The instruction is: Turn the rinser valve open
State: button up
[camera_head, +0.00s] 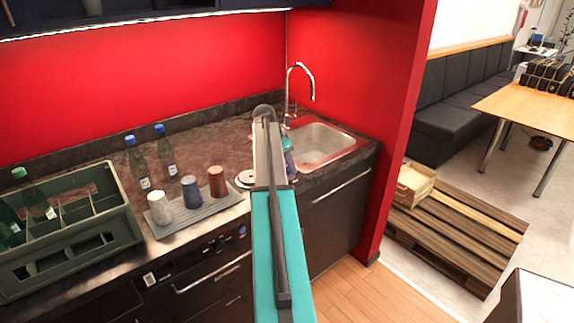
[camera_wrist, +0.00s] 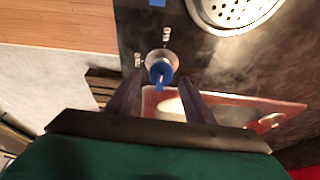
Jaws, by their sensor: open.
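A blue handle on a round silver base (camera_wrist: 160,68), which looks like the rinser valve, sits at the centre of the wrist view. My gripper (camera_wrist: 160,82) is open, with one dark finger on each side of the blue handle in the picture. I cannot tell whether either finger touches it. A perforated silver rinser disc (camera_wrist: 236,12) shows at the top right; in the head view a pale disc (camera_head: 244,179) lies on the counter beside my arm. My arm hides the valve and my gripper's fingertips in the head view.
A sink (camera_head: 322,145) with a tall tap (camera_head: 302,72) is right of my arm. A tray (camera_head: 205,212) with cups, bottles (camera_head: 138,160) and a green crate (camera_head: 68,252) stand to the left. Small silver fittings (camera_wrist: 166,34) sit near the valve. A red wall bounds the counter.

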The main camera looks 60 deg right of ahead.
jog(key=shift+r, duration=0.1)
jog(key=b+v, duration=0.3)
jog(key=v, duration=1)
jog(key=shift+r, duration=0.25)
